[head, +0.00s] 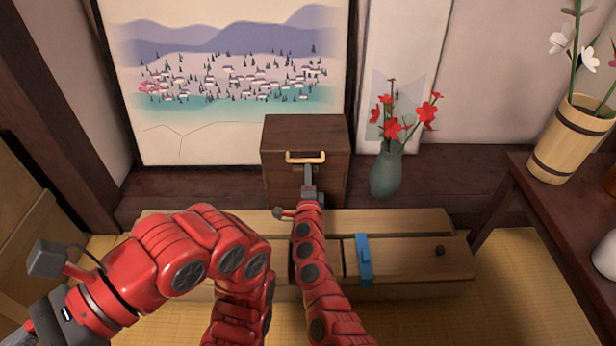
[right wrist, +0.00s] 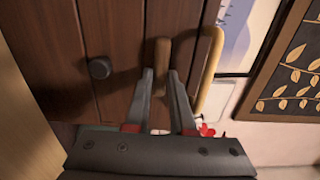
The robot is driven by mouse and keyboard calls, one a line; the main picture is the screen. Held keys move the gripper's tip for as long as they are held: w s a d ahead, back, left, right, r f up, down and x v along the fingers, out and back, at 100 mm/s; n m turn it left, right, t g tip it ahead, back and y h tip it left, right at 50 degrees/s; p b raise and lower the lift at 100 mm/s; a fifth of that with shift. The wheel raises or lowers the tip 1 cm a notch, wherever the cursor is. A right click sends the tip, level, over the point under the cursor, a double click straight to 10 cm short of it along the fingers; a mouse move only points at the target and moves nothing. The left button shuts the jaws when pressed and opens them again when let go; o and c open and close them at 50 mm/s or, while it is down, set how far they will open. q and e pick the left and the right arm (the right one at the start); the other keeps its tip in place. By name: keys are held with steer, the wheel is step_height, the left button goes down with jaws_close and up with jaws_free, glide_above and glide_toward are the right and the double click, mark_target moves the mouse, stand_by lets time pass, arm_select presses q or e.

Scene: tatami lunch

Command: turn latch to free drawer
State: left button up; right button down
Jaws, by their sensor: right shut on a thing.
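A dark wooden box (head: 282,136) stands at the back, with a pale curved handle (head: 305,157) on its front. My right gripper (head: 309,172) is at the box front, just below the handle. In the right wrist view the fingers (right wrist: 163,78) are shut on a short brown wooden latch (right wrist: 161,52), beside the curved handle (right wrist: 213,75). A round dark knob (right wrist: 100,68) sits on the planks to the left there. In the head view the latch is hidden behind my gripper. My left gripper (head: 22,336) is at the lower left corner, mostly cut off.
A green vase (head: 386,174) with red flowers stands close right of the box. A low wooden bench (head: 410,257) with a blue band lies in front. A dark table (head: 570,215) at the right holds a bamboo vase (head: 570,140).

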stand_by(0.4)
steer(key=c, duration=0.8)
jaws_free()
steer(key=shift+o, duration=0.2)
